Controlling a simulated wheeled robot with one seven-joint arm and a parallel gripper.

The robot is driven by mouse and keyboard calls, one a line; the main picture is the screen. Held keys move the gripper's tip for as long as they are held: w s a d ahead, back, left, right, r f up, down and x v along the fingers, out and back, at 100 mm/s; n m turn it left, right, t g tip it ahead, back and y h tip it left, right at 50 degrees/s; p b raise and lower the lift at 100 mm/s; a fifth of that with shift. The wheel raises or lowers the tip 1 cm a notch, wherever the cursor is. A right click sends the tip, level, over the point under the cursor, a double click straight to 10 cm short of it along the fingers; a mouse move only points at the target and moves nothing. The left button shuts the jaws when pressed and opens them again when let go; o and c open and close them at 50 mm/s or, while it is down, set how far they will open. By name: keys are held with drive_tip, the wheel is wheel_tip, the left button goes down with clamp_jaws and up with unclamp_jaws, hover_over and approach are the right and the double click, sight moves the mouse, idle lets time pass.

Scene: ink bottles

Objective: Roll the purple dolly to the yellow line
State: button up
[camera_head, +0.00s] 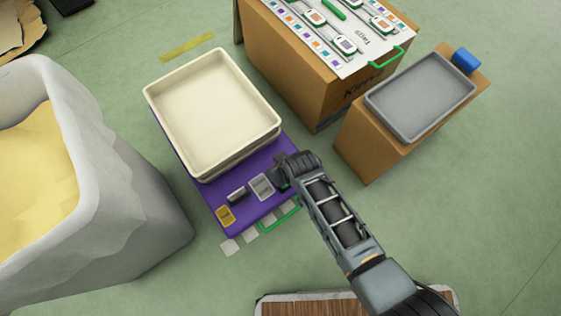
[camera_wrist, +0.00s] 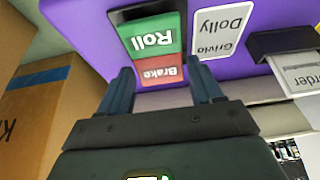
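The purple dolly (camera_head: 238,213) stands on the green floor with stacked cream trays (camera_head: 213,105) on it. The yellow line (camera_head: 187,47) lies on the floor beyond the trays. In the wrist view the dolly (camera_wrist: 85,30) fills the top. It carries a switch with a green "Roll" half (camera_wrist: 153,36) and a red "Brake" half (camera_wrist: 161,71). Which half is pressed in, I cannot tell. My gripper (camera_wrist: 163,85) is open, its fingers apart on either side of the "Brake" half. Contact is unclear. In the head view my gripper (camera_head: 285,172) is over the dolly's near right corner, fingertips hidden.
A green handle (camera_head: 280,215) is at the dolly's near edge. A grey bin (camera_head: 140,225) stands left. A large cardboard box (camera_head: 290,75) and a smaller box (camera_head: 362,150) with a grey tray (camera_head: 420,95) stand right. Floor shows between trays and yellow line.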

drive_tip(key=c, duration=1.2)
drive_tip(key=shift+w+a+r+g+h+p, duration=0.1)
drive_tip(key=shift+w+g+h+p, duration=0.15)
drive_tip(key=shift+g+p, duration=0.2)
clamp_jaws()
drive_tip(key=shift+w+a+f+g+h, duration=0.1)
drive_tip(key=shift+f+g+h, duration=0.25)
drive_tip(key=shift+g+h, duration=0.55)
